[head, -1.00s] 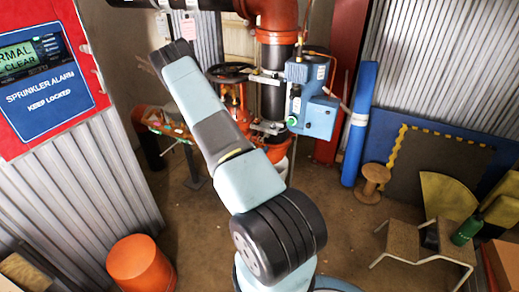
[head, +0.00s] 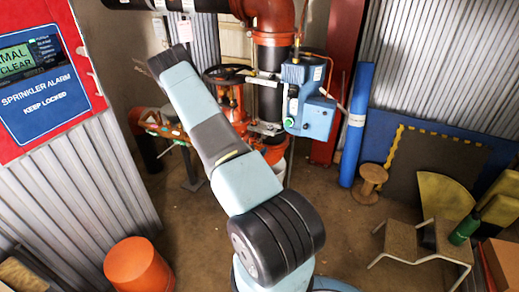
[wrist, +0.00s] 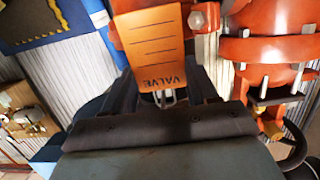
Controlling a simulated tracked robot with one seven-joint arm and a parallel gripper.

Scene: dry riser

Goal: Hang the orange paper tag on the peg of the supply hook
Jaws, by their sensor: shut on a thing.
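An orange paper tag (wrist: 154,46) with the word VALVE, upside down, and ruled lines shows at the top middle of the wrist view. Its lettered end meets my gripper (wrist: 165,98), which is shut on it. The fingertips are mostly hidden behind the dark gripper body. In the head view the arm reaches up and left, and its far end hides the gripper and the held tag. I cannot pick out the supply hook or its peg with certainty. A pale pink tag (head: 185,30) hangs below the top pipe in the head view.
Red pipework with a black handwheel (head: 226,74) and a blue box (head: 308,97) stands beyond the arm. A red alarm panel (head: 45,85) is at left. An orange bucket (head: 138,265), a spool (head: 372,178) and a step stool (head: 420,240) stand on the floor.

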